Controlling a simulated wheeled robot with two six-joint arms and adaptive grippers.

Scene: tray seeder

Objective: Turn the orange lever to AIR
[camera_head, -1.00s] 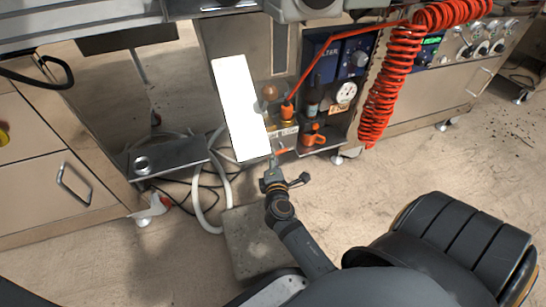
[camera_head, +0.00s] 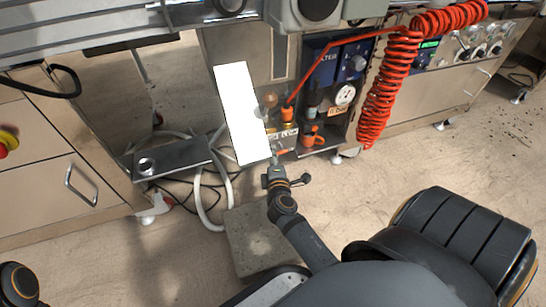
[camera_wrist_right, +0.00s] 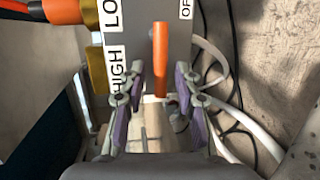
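The orange lever (camera_wrist_right: 160,60) shows in the right wrist view as a straight bar on a grey box face. Labels reading LO and HIGH are to its left, and a partly cut-off label starting OF is at upper right. In the head view the lever (camera_head: 283,151) is a small orange mark low on the panel. My right gripper (camera_wrist_right: 159,75) is open, with one finger pair on each side of the lever's near end; I see no clear contact. In the head view the right gripper (camera_head: 275,165) is just below the lever. My left gripper is not in view.
A blank white panel (camera_head: 242,115) stands left of the lever and hides part of the unit. A red coiled hose (camera_head: 388,85), a gauge (camera_head: 345,95) and an orange cup-like part (camera_head: 313,138) are to the right. White tubing (camera_head: 200,200) hangs at left.

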